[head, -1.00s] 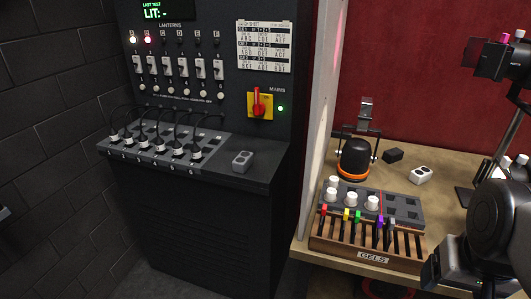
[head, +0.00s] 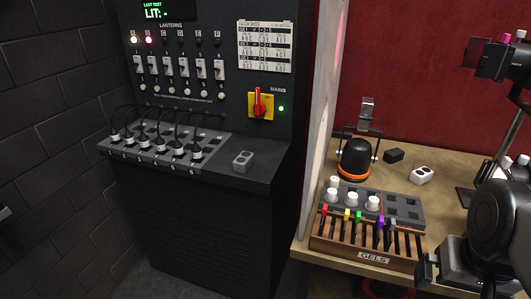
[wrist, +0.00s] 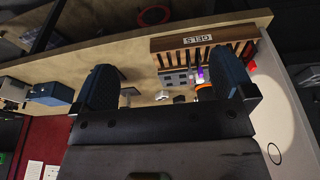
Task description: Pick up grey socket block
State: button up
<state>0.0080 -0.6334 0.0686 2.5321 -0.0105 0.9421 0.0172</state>
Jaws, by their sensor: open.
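The grey socket block (head: 242,161) is a small block with two dark round holes on top. It sits on the dark console ledge, right of the row of plugs, in the head view. My gripper (wrist: 163,78) is open and empty in the wrist view, its two dark fingers spread wide. In the head view it is at the lower right, over the wooden bench, well to the right of the grey block and apart from it. I cannot make out the grey block in the wrist view.
A white socket block (head: 421,175) and a black block (head: 393,156) lie on the bench (head: 462,165). The gels rack (head: 374,258), a tray with white knobs and a black lamp (head: 355,160) stand there too. An upright pale panel (head: 320,120) separates bench and console. Plugs (head: 177,143) fill the ledge's left.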

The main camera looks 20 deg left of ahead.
jog(key=w+a+r+n+t+y, duration=0.1)
jog(key=w+a+r+n, duration=0.1)
jog(key=w+a+r, duration=0.45)
jog(key=w+a+r+n+t+y, duration=0.1)
jog(key=w+a+r, duration=0.3)
jog(key=a+r, duration=0.6)
jog(key=w+a+r+n+t+y, duration=0.1)
jog(key=a+r+n+y, duration=0.15)
jog(key=a+r, duration=1.15)
jog(key=n+g+h, duration=0.4)
jog(key=n+g, duration=0.2)
jog(key=n, duration=0.6)
send_over(243, 157)
notch_tip(243, 157, down, 38)
jog(key=shift+r, duration=0.2)
jog(key=shift+f, duration=0.35)
